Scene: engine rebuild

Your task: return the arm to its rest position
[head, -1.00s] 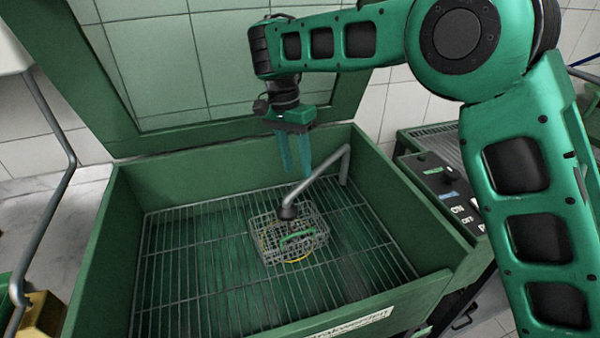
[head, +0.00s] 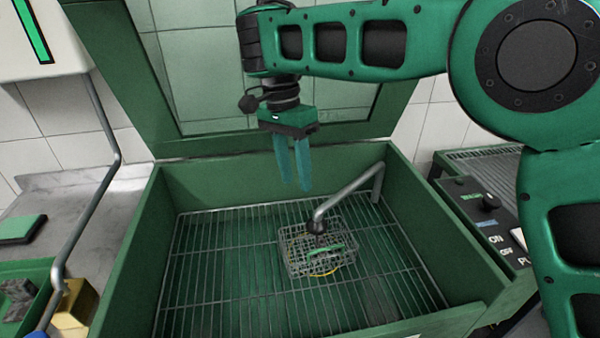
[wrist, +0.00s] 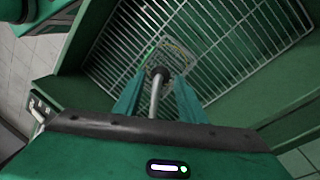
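My gripper (head: 294,164) hangs from my green arm above the back part of the washing tank (head: 428,217), with its teal fingers pointing down. The fingers are apart with nothing between them. In the wrist view my gripper (wrist: 158,100) shows the same gap, with the grey spout and grating seen beyond it. A small wire basket (head: 335,262) sits on the tank's grating (head: 225,285), below and in front of the fingers, clear of them. A green part (head: 332,250) and a yellow ring (head: 318,272) are in the basket.
A bent metal spout (head: 350,194) reaches over the basket from the tank's right side. The raised lid (head: 120,85) stands behind my gripper. A control panel (head: 487,212) is on the right. A grey pipe (head: 108,180) and a green tray (head: 38,275) are on the left.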

